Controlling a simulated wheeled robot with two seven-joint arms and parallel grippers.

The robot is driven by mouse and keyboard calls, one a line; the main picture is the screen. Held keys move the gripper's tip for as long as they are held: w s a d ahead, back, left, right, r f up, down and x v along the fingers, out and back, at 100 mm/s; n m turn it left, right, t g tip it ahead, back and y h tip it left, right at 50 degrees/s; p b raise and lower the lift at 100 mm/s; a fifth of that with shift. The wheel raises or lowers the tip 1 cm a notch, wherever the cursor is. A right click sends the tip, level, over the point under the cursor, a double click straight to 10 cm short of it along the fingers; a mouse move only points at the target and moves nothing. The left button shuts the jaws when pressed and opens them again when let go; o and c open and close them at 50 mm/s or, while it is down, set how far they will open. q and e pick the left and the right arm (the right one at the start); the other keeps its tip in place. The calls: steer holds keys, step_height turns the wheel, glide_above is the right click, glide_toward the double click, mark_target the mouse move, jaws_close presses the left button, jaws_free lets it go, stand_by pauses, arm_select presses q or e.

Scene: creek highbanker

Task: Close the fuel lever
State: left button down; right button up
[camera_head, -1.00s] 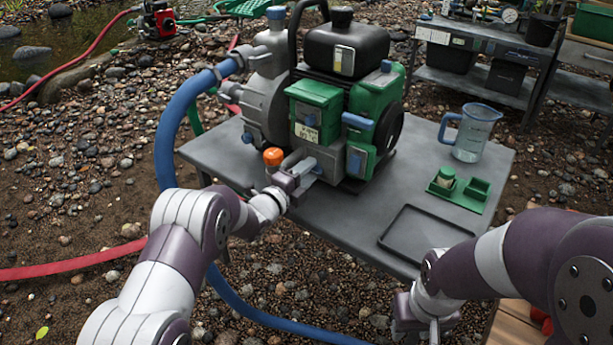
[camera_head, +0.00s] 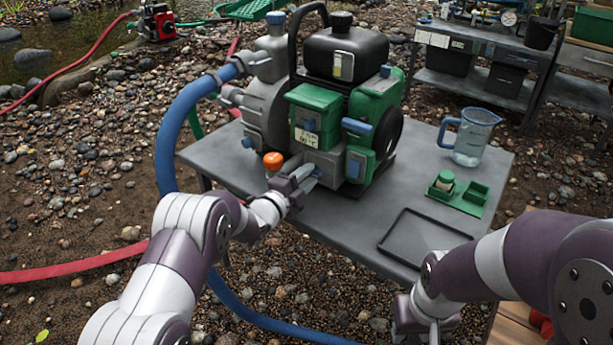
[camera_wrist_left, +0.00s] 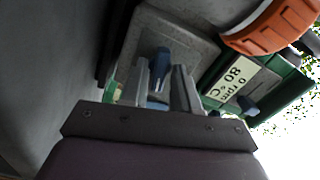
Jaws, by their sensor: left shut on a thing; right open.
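The green and grey engine pump (camera_head: 330,120) stands on the grey table. My left gripper (camera_head: 308,177) is at the front of its grey base, just right of the orange knob (camera_head: 273,160). In the left wrist view my left gripper (camera_wrist_left: 162,78) is shut on a blue lever (camera_wrist_left: 160,62), which shows between the two fingers. I take this for the fuel lever; in the head view the fingers mostly hide it. My right gripper (camera_head: 428,328) is low at the front, beyond the table's front edge, open and apart from the pump.
A black tray (camera_head: 385,242), a green holder (camera_head: 475,195) and a clear jug with a blue handle (camera_head: 472,135) are on the right of the table. A blue hose (camera_head: 170,150) runs down left of the pump, close to my left arm. The pump's orange knob is close beside my left gripper.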

arm_select(q)
steer(key=n+p, duration=0.1)
steer(key=n, duration=0.3)
steer(key=shift+n, duration=0.3)
steer(key=n+p, duration=0.1)
steer(key=n, duration=0.2)
steer(key=shift+n+p, duration=0.3)
steer(key=shift+n, duration=0.1)
steer(key=n+p, duration=0.1)
steer(key=n, duration=0.3)
steer(key=shift+f+n+p, duration=0.1)
steer(key=shift+n+p, duration=0.5)
steer(key=shift+n, duration=0.8)
steer(key=c, duration=1.1)
jaws_free()
